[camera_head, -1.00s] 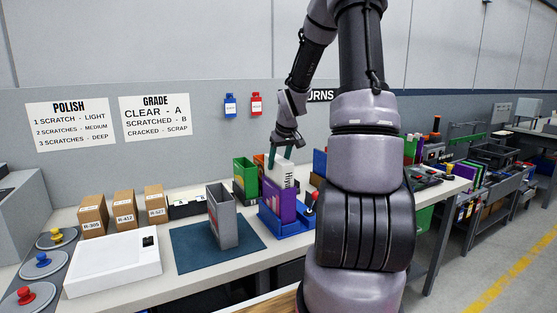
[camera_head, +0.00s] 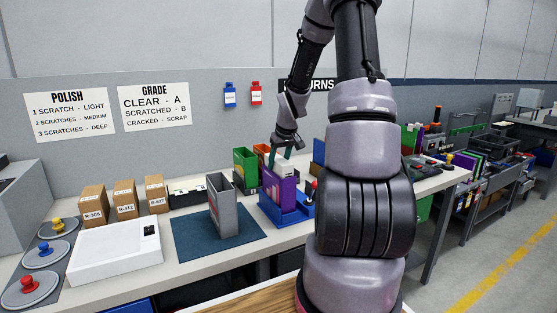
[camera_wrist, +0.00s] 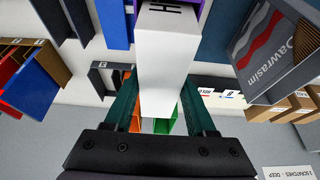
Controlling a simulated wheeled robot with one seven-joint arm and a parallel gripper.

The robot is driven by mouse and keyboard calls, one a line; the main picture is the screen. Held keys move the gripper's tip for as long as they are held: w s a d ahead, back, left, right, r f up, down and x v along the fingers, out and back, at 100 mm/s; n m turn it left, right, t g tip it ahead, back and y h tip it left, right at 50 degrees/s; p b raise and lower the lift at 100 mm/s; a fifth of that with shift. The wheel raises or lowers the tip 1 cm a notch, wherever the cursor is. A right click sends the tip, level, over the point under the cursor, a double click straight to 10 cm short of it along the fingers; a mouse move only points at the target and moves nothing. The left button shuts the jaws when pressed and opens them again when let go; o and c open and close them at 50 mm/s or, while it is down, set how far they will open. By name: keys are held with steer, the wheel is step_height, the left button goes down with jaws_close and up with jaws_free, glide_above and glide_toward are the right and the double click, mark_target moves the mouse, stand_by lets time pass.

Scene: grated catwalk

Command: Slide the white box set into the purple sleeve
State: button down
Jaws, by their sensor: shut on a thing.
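The purple sleeve (camera_head: 283,202) stands upright in a blue holder (camera_head: 299,212) on the bench. My gripper (camera_head: 284,156) is above and just behind the sleeve. Its teal fingers are shut on the white box set (camera_wrist: 165,65), one finger on each side. In the wrist view the box's far end, with a black mark, meets the purple sleeve (camera_wrist: 204,8) at the top edge.
A green sleeve (camera_head: 245,167) and an orange one (camera_head: 262,154) stand close behind and left. A grey sleeve (camera_head: 222,208) stands on a dark mat (camera_head: 190,244). A red-knobbed lever (camera_head: 312,187) is right of the holder. Small cartons (camera_head: 125,202) stand left.

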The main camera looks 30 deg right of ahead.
jaws_free()
stand_by(0.3)
steer(key=shift+r, duration=4)
steer(key=s+a+r+m, duration=0.1)
steer(key=s+a+r, duration=0.4)
steer(key=s, duration=0.4)
steer(key=s+a+r+m+t+y, duration=0.1)
steer(key=s+a+r+m, duration=0.1)
steer(key=s+a+r, duration=0.3)
steer(key=s+a+r+m+t+y, duration=0.1)
steer(key=s+a+r, duration=0.4)
steer(key=s, duration=0.8)
steer(key=shift+a+r+m, duration=0.25)
steer(key=shift+r+m, duration=0.05)
steer(key=shift+r, duration=1.1)
